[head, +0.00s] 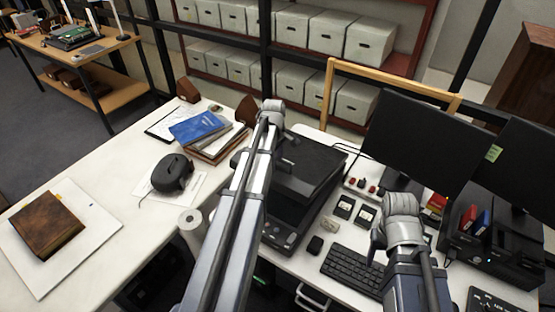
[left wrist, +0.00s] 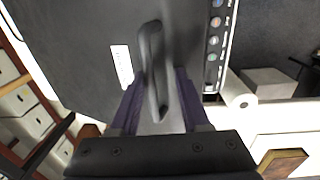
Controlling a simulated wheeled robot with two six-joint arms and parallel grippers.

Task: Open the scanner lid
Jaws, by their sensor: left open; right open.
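The black scanner (head: 285,234) stands on the white desk, and its dark lid (head: 318,163) looks shut. My left arm crosses in front of its left side and hides part of it. In the left wrist view the dark lid (left wrist: 80,50) fills much of the picture, with a white label. A dark upright handle (left wrist: 150,45) shows between the fingers of my left gripper (left wrist: 158,92), which are apart. I cannot tell whether they touch the handle. My right gripper (head: 378,245) is open and empty above the keyboard, right of the scanner; its fingers are hardly visible.
A keyboard (head: 350,270), a small dark mouse (head: 315,244) and monitors (head: 418,140) are right of the scanner. A paper roll (head: 190,220), a blue book (head: 198,128) and a brown book (head: 46,225) lie to its left. Shelved boxes (head: 325,37) stand behind.

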